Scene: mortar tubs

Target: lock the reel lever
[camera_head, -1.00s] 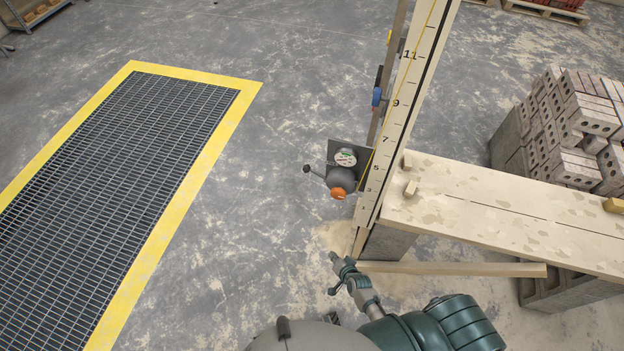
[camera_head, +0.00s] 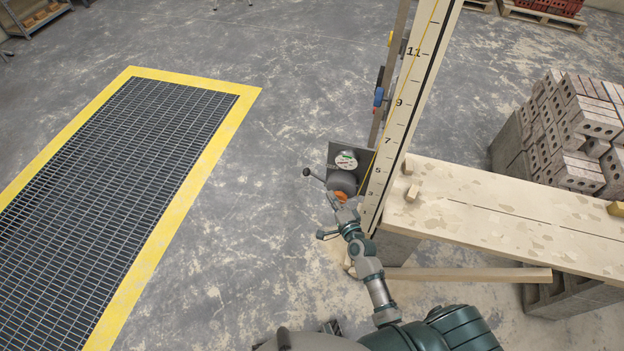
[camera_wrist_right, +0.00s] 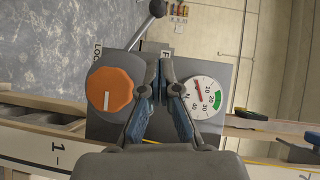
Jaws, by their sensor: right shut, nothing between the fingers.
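The reel's grey plate (camera_head: 338,150) is mounted beside the tall numbered board. It carries a lever with a dark ball end (camera_head: 306,172), a round dial (camera_head: 346,160) and an orange knob (camera_head: 341,196). In the right wrist view the lever ball (camera_wrist_right: 157,8) is at the top; its rod slants down-left, between a partly visible "LOC" label and a label starting with "F". My right gripper (camera_wrist_right: 164,82) is shut and empty, in front of the plate between the orange knob (camera_wrist_right: 110,90) and the dial (camera_wrist_right: 202,97). The lever's base is hidden. My left gripper is out of view.
The numbered board (camera_head: 404,110) rises just right of the reel. A plank bench (camera_head: 510,215) extends right from it, with a timber (camera_head: 470,274) below. Stacked bricks (camera_head: 570,130) stand behind. Open floor and a yellow-edged grating (camera_head: 130,190) lie left.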

